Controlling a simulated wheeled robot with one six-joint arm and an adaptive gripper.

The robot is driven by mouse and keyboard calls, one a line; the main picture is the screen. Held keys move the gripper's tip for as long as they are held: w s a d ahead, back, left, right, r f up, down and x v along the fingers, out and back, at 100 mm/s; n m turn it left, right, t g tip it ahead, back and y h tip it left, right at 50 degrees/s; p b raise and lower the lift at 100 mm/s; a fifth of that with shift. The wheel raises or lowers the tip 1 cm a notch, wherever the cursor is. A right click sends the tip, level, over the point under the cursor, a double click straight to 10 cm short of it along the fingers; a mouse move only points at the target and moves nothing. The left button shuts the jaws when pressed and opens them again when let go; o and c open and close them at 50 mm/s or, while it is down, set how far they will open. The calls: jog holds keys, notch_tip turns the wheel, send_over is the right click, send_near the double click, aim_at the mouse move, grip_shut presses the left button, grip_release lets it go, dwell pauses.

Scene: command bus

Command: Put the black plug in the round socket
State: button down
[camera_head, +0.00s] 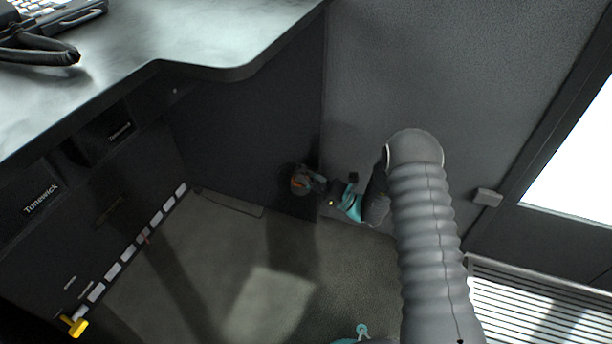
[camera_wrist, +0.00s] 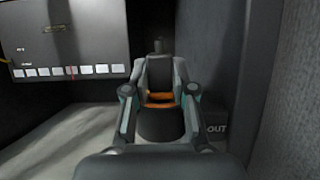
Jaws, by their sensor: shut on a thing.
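My gripper (camera_head: 318,186) is low in the corner under the desk, close to the dark panel. It is shut on the black plug (camera_head: 298,181), a dark round piece with an orange part. In the wrist view the fingers of my gripper (camera_wrist: 159,75) close around the plug, whose orange bands (camera_wrist: 160,97) show between them. The plug's far end is hidden by the fingers. I cannot make out the round socket clearly in either view. A small dark stub (camera_wrist: 158,46) shows just beyond the fingertips, and I cannot tell what it belongs to.
The desk (camera_head: 200,40) overhangs on the left. A grey wall (camera_head: 430,80) stands close on the right. A row of white squares (camera_wrist: 72,72) runs along the dark panel. A yellow piece (camera_head: 75,326) sits at lower left. The floor (camera_head: 230,250) is mostly clear.

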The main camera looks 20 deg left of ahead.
jog(key=c, duration=0.9)
grip_release()
jog(key=shift+f, duration=0.1)
jog(key=v, duration=1.2)
